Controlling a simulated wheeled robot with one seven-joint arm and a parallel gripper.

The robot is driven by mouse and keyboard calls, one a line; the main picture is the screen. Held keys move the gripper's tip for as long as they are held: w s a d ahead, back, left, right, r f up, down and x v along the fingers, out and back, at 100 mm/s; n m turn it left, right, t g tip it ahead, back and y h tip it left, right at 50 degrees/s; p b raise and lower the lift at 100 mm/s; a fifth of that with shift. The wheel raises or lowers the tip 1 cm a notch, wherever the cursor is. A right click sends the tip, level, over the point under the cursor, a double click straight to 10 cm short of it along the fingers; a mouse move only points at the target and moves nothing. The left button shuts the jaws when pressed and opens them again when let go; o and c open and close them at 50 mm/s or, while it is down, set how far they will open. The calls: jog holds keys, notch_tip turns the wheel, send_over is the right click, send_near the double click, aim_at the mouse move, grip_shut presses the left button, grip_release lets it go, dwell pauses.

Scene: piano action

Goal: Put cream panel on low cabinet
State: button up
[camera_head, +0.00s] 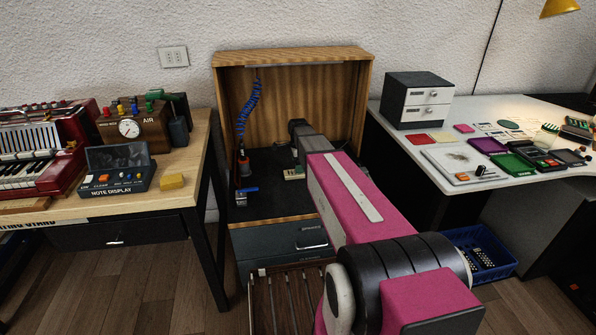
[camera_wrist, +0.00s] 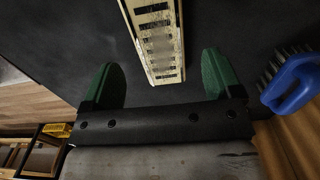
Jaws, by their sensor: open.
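The cream panel (camera_wrist: 158,42), a long pale strip with a row of dark slots, lies over a dark surface in the wrist view. A small pale piece (camera_head: 293,174) that looks like its end shows beside my arm in the head view. The low cabinet (camera_head: 275,243) appears to be the dark, drawered unit under the wooden back and sides. My gripper (camera_wrist: 165,78) has green fingers spread wide. The panel's near end shows between them, with a gap on each side. My arm hides most of the panel and the fingertips in the head view.
A blue-handled brush (camera_wrist: 292,86) is close to the right finger in the wrist view. The cabinet's wooden side walls (camera_head: 222,130) and a blue coiled hose (camera_head: 247,110) flank the space. Tables stand left and right. Dark surface left of the panel is clear.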

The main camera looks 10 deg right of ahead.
notch_tip(320, 180, up, 8)
jog(key=s+f+n, duration=0.2)
jog(key=s+n, duration=0.1)
jog(key=s, duration=0.1)
jog(key=s+f+n, duration=0.2)
jog(key=s, duration=0.2)
jog(key=s+f+n, duration=0.2)
jog(key=s+n, duration=0.1)
jog(key=s, duration=0.2)
jog(key=shift+n, duration=0.3)
jog(key=s+f+n, duration=0.1)
jog(key=s+n, duration=0.2)
jog(key=s, duration=0.1)
jog(key=s+f+n, duration=0.1)
jog(key=s+n, duration=0.2)
jog(key=s, duration=0.1)
jog(key=s+f+n, duration=0.1)
jog(key=s+n, duration=0.2)
jog(key=s, duration=0.1)
jog(key=shift+s+f, duration=0.15)
jog(key=shift+f, duration=0.25)
